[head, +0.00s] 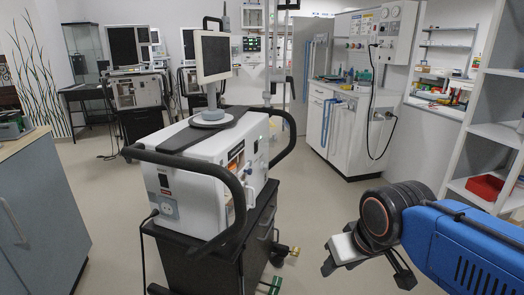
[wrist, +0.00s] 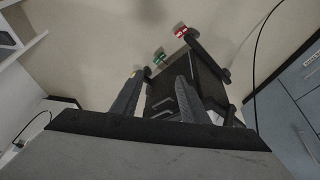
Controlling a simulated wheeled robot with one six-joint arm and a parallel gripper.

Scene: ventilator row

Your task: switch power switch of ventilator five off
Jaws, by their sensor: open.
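A ventilator (head: 190,165) stands in the middle of the head view: a white box on a black cart, with a screen on a post. Its near side panel carries a small dark switch-like part (head: 163,180), a red mark and a socket with a plugged cable. I cannot read a number on it or tell the switch's position. My gripper (head: 366,272) is to the right of the cart, low, apart from it, open and empty. In the wrist view, my two dark fingers (wrist: 156,82) are spread, with the black cart (wrist: 190,97) beyond and partly behind them.
Black rails (head: 240,205) curve around the ventilator. Other ventilators (head: 136,92) stand at the back left. A grey cabinet (head: 40,215) is at the left edge, a white shelf (head: 495,135) at the right. Open floor (head: 325,195) lies between cart and shelf.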

